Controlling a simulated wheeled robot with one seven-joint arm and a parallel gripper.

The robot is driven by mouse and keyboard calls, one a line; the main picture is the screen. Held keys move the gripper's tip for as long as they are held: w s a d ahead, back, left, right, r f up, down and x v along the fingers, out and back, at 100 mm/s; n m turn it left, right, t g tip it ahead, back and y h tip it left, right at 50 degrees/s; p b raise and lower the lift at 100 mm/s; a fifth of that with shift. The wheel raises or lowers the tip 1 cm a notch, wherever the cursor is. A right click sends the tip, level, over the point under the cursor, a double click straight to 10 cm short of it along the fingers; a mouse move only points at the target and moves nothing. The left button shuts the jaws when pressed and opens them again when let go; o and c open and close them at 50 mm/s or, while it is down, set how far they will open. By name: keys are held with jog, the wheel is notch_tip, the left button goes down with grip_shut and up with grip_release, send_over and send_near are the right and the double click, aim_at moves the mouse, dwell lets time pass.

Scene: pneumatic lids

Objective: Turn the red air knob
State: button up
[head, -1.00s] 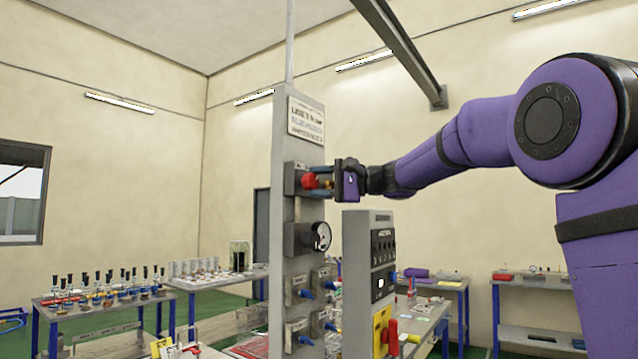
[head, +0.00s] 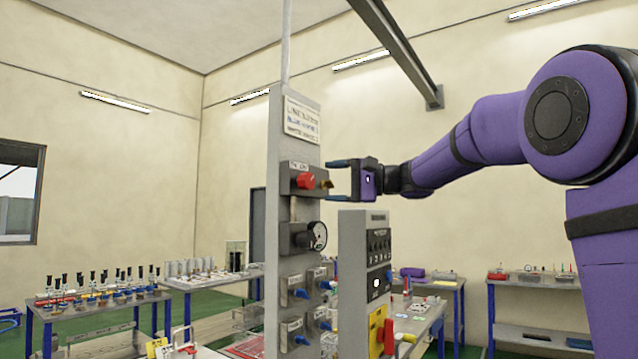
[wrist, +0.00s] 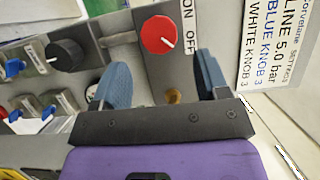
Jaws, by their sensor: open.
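The red air knob (head: 306,181) sits on a grey valve block on the upright grey panel (head: 283,240). In the wrist view the red knob (wrist: 160,35) is round, with a white pointer line on its face and an ON / OFF label beside it. My gripper (head: 337,180) is open to the right of the knob and clear of it. In the wrist view its two blue fingers (wrist: 162,82) are spread wide, with the knob beyond the gap between them. A small brass part (wrist: 174,96) shows on the block between the fingers.
A pressure gauge (head: 319,236) and blue-handled valves (head: 299,293) are on the panel below the knob. A dark knob (wrist: 65,55) is beside the gauge. A grey control box (head: 378,245) stands just right of the panel. Benches with bottles (head: 100,290) stand at the left.

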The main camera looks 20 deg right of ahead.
jog(key=v, duration=0.6)
jog(key=shift+d, duration=0.15)
jog(key=shift+s, duration=0.1)
jog(key=s+a+f+n+g+h, duration=0.1)
jog(key=s+a+f+g+h, duration=0.2)
jog(key=s+f, duration=0.45)
jog(key=s+a+f+n+g+h, duration=0.1)
jog(key=s+a+f+h, duration=0.35)
jog(key=s+f, duration=0.35)
jog(key=s+d+f+n+h, duration=0.2)
jog(key=s+f+h, duration=0.2)
jog(key=s+f, duration=0.3)
jog(key=s+d+f+n+h, duration=0.1)
jog(key=s+f+n+h, duration=0.1)
jog(key=s+f, duration=0.5)
jog(key=s+h, duration=0.1)
jog(key=s, duration=0.2)
jog(key=shift+d+f+h, duration=0.3)
jog(key=shift+d+h, duration=0.05)
jog(key=shift+d, duration=0.05)
